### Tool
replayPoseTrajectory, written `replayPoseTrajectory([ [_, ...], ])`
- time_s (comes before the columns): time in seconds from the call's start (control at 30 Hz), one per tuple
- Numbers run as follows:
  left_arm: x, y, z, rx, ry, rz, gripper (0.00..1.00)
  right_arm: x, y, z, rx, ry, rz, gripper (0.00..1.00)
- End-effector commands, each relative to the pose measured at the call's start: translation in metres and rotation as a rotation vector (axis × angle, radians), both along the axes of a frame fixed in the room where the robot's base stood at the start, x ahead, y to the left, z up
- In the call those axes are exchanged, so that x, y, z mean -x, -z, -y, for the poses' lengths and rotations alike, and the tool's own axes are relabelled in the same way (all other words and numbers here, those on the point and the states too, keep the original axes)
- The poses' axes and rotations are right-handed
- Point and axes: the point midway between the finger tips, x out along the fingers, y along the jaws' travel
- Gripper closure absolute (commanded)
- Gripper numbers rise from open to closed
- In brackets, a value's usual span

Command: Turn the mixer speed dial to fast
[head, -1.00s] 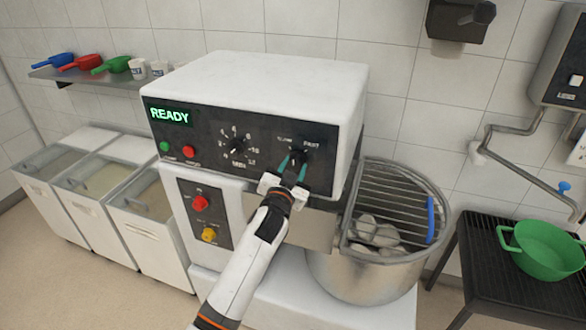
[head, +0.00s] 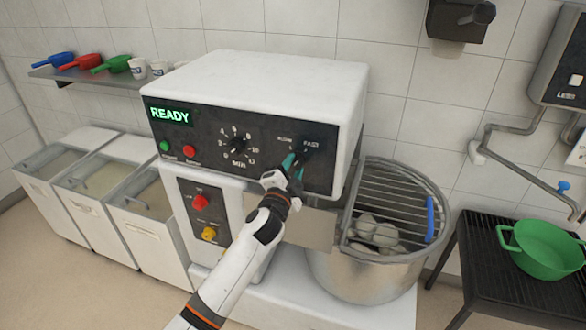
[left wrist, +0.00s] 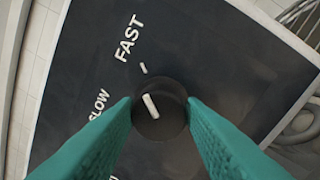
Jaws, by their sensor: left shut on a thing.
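The mixer (head: 265,85) has a dark front panel with a speed dial (head: 304,148) at its right, below the words SLOW and FAST. My left gripper (head: 295,162) is at the dial, its teal fingers shut on it. In the left wrist view the round black dial (left wrist: 158,110) sits between the two fingertips (left wrist: 160,112). Its white pointer line points roughly toward the tick (left wrist: 143,68) beside FAST. The left finger covers part of the panel by SLOW. My right gripper is not in view.
A timer dial (head: 238,145), green and red buttons, and a lit READY display (head: 170,115) share the panel. A metal bowl (head: 365,278) under a wire guard (head: 395,205) stands to the right. A green colander (head: 545,250) sits on a dark rack further right.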

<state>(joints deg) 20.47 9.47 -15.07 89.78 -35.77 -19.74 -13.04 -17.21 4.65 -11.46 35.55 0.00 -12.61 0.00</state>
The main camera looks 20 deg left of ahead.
Motion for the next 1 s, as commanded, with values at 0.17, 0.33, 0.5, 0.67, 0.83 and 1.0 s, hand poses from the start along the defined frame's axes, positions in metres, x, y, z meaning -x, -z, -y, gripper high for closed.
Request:
replayPoseTrajectory([
  [0.17, -0.0001, -0.0002, 0.0003, -0.022, 0.0, 0.001, 0.86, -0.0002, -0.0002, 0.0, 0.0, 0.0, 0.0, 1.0],
  [0.33, -0.0001, 0.0, 0.0002, -0.026, 0.001, 0.002, 0.86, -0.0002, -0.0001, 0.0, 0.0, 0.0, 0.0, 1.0],
  [0.5, -0.0001, 0.0, 0.0002, -0.025, 0.0, 0.001, 0.86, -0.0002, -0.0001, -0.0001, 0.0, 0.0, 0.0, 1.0],
  [0.67, -0.0001, 0.0, 0.0001, -0.025, 0.0, 0.001, 0.44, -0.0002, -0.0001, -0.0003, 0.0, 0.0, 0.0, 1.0],
  [0.83, 0.0, 0.0, 0.0001, -0.023, 0.0, 0.001, 0.42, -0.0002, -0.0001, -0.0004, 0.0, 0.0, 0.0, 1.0],
  [1.0, 0.0021, 0.0007, 0.0, -0.023, 0.001, 0.0, 0.42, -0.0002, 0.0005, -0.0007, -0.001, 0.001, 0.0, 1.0],
])
